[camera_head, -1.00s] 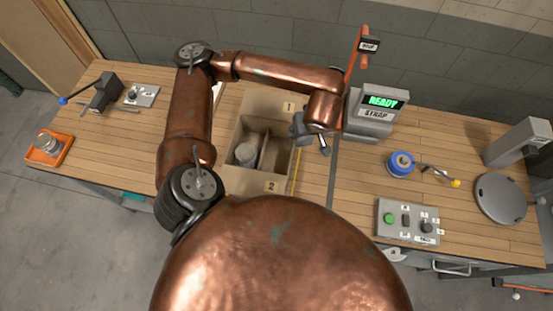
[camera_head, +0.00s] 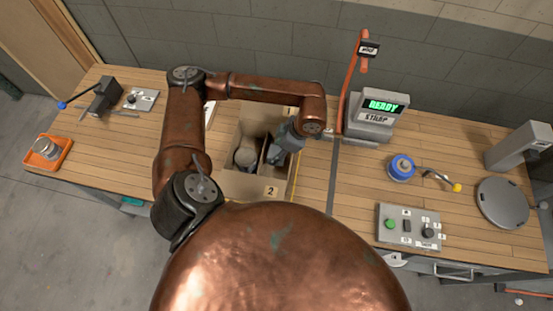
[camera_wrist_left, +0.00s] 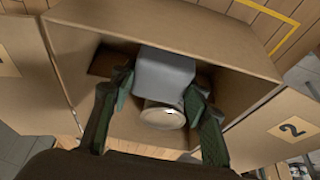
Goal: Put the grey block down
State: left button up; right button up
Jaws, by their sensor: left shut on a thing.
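My left gripper (camera_wrist_left: 160,98) is shut on the grey block (camera_wrist_left: 164,70), which sits between its two fingers in the left wrist view. In the head view this gripper (camera_head: 282,153) is at the right part of the open cardboard box (camera_head: 233,187), and the block is hard to make out there. The box's flap with the label 2 (camera_head: 270,192) is folded out toward me. Whether the block touches the box floor cannot be told. My right gripper is not in view.
A screen reading READY (camera_head: 382,105) and a red-orange upright arm (camera_head: 347,95) stand right of the box. Further right are a blue spool (camera_head: 401,167), a button panel (camera_head: 408,226) and a round grey plate (camera_head: 502,202). An orange tray (camera_head: 48,153) is at the far left.

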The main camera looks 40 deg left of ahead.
pick_arm(q)
jog(key=shift+f, duration=2.5)
jog(key=shift+f, duration=0.1)
jog(key=o, duration=0.8)
jog(key=shift+o, duration=0.2)
jog(key=v, duration=1.2)
